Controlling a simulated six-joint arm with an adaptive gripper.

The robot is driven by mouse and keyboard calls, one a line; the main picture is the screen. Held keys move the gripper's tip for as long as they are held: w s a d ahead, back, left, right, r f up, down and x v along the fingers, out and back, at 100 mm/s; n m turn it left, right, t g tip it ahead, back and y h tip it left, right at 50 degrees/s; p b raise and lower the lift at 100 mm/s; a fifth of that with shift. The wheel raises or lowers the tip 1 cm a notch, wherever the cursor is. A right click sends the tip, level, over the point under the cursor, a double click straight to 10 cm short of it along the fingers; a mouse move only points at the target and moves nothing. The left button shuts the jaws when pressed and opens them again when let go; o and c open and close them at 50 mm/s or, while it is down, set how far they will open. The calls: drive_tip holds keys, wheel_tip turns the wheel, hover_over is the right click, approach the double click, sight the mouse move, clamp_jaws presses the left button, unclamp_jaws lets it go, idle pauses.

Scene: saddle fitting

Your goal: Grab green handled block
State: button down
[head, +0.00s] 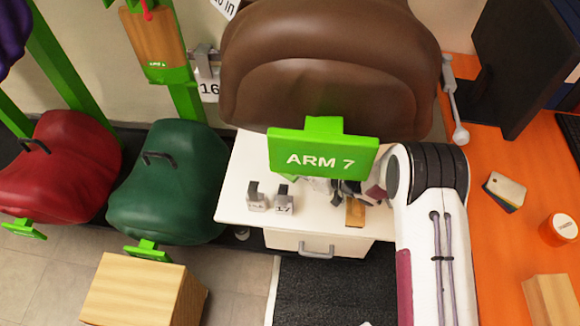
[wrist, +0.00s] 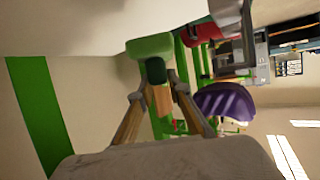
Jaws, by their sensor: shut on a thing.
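In the wrist view a green block (wrist: 150,46) with a darker green part (wrist: 156,71) sits at the tips of my gripper (wrist: 158,88). The two fingers, with tan inner faces, close in on it from both sides, and my gripper is shut on it. The block's far side is hidden. In the head view my gripper (head: 348,189) is low over the white table top, mostly hidden behind the green ARM 7 sign (head: 322,158). The block cannot be made out clearly there.
Two small grey blocks marked with numbers (head: 257,201) stand on the white table (head: 238,185), left of my gripper. A brown saddle (head: 325,65) is above and behind. Red (head: 65,160) and green (head: 165,190) saddles hang left. An orange desk (head: 500,240) lies right.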

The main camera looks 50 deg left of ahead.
drive_tip(key=shift+r, duration=0.65)
